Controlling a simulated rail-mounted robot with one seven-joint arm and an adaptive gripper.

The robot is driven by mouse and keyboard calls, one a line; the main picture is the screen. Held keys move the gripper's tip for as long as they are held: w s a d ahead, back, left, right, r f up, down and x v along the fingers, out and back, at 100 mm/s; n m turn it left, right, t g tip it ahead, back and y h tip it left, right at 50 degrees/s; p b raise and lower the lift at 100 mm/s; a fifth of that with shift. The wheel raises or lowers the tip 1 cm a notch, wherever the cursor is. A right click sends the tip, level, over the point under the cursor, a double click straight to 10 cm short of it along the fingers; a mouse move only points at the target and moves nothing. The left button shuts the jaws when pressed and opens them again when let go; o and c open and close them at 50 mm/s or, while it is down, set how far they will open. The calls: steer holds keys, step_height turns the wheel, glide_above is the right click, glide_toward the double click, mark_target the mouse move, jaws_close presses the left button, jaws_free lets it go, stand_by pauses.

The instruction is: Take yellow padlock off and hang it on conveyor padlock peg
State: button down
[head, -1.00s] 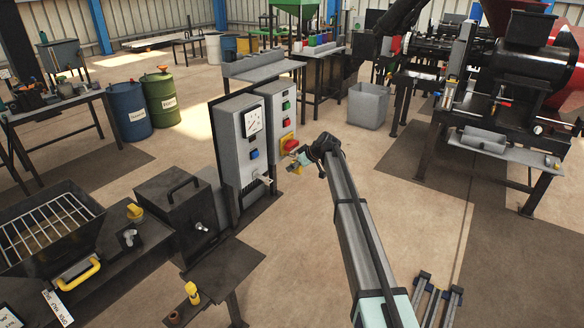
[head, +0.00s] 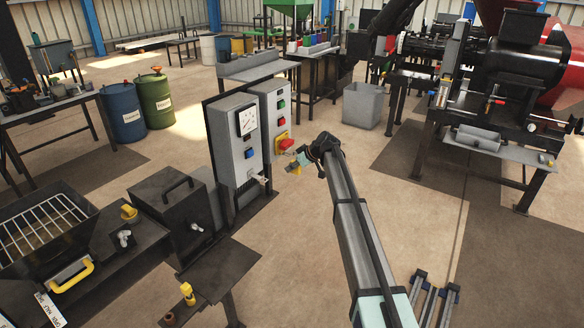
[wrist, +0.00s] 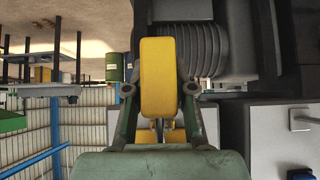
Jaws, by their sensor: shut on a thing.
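The yellow padlock (wrist: 157,75) is between the two fingers of my gripper (wrist: 158,90) in the wrist view. The fingers are shut on its sides. In the head view my gripper (head: 300,160) hangs in the air just right of the red and yellow switch (head: 284,143) on the grey control cabinet (head: 273,105). The padlock shows there only as a small yellow patch (head: 296,169) below the gripper. The gap between padlock and switch is hard to judge. I cannot make out the conveyor padlock peg.
A cabinet with a gauge (head: 237,140) stands left of the switch cabinet. A small dark table (head: 222,262) with a yellow item (head: 187,292) is in front. A grey bin (head: 362,105) and a large machine (head: 505,85) stand right. Open floor lies between.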

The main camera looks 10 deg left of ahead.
mark_target(300, 168)
steer(key=shift+s+d, duration=0.1)
steer(key=shift+s+d+b, duration=0.35)
steer(key=shift+d+b, duration=0.05)
steer(key=shift+d, duration=0.3)
steer(key=shift+s+d+b, duration=0.35)
steer(key=shift+d, duration=0.3)
steer(key=s+a+b, duration=0.2)
steer(key=s+b, duration=0.1)
steer(key=s, duration=1.7)
steer(key=shift+s+a, duration=0.25)
steer(key=shift+a, duration=0.15)
steer(key=shift+w+a, duration=0.1)
steer(key=shift+w+a+b, duration=0.1)
steer(key=shift+w+a, duration=0.3)
steer(key=shift+a, duration=0.4)
steer(key=shift+w+a+b, duration=0.1)
steer(key=shift+w+a, duration=0.35)
steer(key=shift+a, duration=0.35)
steer(key=shift+w+a+b, duration=0.1)
steer(key=shift+w+a, duration=0.3)
steer(key=shift+a, duration=0.4)
steer(key=shift+b, duration=0.35)
